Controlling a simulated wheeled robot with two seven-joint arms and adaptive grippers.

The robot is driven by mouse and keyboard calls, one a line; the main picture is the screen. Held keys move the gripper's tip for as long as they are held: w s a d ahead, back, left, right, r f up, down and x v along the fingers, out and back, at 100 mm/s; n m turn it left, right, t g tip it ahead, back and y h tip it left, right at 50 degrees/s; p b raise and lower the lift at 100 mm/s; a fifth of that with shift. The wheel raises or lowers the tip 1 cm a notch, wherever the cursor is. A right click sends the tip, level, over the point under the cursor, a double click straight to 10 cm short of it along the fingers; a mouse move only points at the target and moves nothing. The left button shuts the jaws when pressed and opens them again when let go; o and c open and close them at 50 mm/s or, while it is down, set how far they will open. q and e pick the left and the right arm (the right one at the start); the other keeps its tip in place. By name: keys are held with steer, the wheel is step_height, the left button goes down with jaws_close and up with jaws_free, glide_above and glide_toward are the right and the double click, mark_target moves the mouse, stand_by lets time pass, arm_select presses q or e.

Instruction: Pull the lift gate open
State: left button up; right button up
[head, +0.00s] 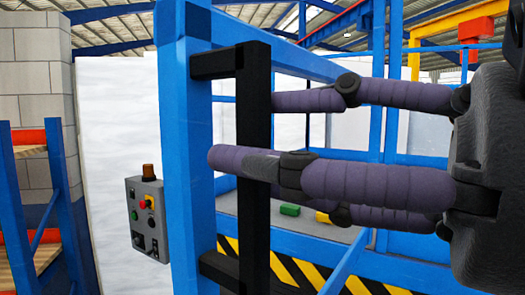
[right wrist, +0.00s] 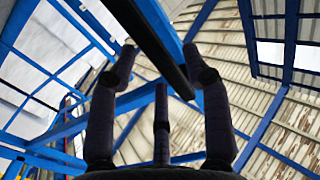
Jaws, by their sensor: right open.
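The lift gate (head: 186,215) shows in the head view as a blue frame with a thick upright post left of centre. A black upright handle (head: 254,85) is fixed to this post by short brackets at top and bottom. My right gripper (head: 244,130), with purple padded fingers, comes in from the right and is open. One finger crosses in front of the handle; another ends at its right edge, partly hidden. In the right wrist view the black handle bar (right wrist: 150,42) runs between the spread fingers (right wrist: 160,58). I cannot tell whether they touch it. My left gripper is not in view.
A grey control box (head: 148,218) with buttons hangs left of the gate post. Behind the gate are a grey surface with a green block (head: 290,210) and a yellow block (head: 323,217), and a black-and-yellow striped edge (head: 285,272). A blue rack (head: 65,185) stands at far left.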

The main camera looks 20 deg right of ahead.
steer(key=shift+v, duration=2.65)
